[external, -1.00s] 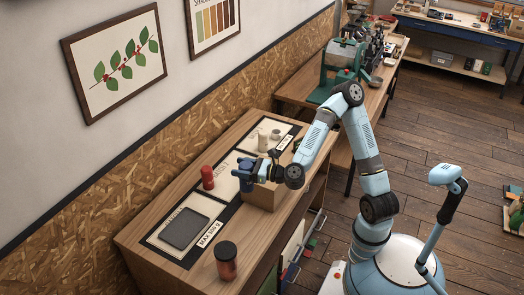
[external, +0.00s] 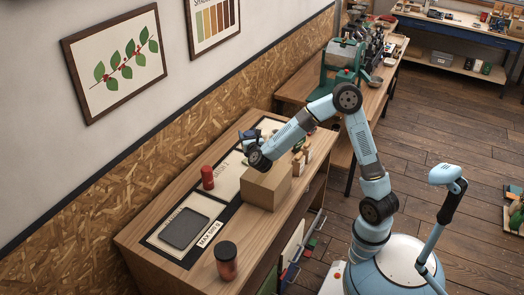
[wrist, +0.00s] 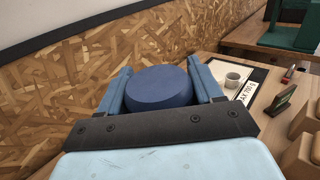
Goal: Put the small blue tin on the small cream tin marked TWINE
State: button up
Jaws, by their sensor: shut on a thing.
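My gripper (external: 248,139) is shut on the small blue tin. In the wrist view the blue tin (wrist: 158,86) is a round, dark blue tin with its flat top showing, held between both fingers (wrist: 160,92). In the external view the gripper is above the far part of the workbench, behind the cardboard box, and mostly covers the tin. I cannot make out the cream tin marked TWINE in either current view; the gripper, arm or held tin may hide it. No TWINE lettering is readable.
The cardboard box (external: 266,187) stands close in front of the gripper. A red tin (external: 207,177), a dark tray (external: 184,229) and a brown jar (external: 226,261) stand nearer the bench's left end.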

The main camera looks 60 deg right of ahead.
jog(key=s+d+r+m+g+h, duration=0.2)
jog(key=s+d+r+m+g, duration=0.15)
jog(key=d, duration=0.45)
jog(key=s+d+r+m+g+h, duration=0.1)
jog(key=s+d+r+m+g, duration=0.1)
jog(key=d+r+g, duration=0.4)
jog(key=s+d+r+m+g+h, duration=0.2)
jog(key=d+r+m, duration=0.1)
jog(key=d, duration=0.6)
jog(key=w+d+f, duration=0.2)
jog(key=w+f, duration=0.4)
jog(key=f, duration=0.3)
jog(key=w+d+f, duration=0.2)
jog(key=w+f, duration=0.5)
jog(key=f, duration=0.2)
jog(key=shift+w, duration=0.15)
jog(key=shift+f+n, duration=0.1)
jog(key=shift+n, duration=0.15)
jog(key=o, duration=1.2)
jog(key=shift+o, duration=0.2)
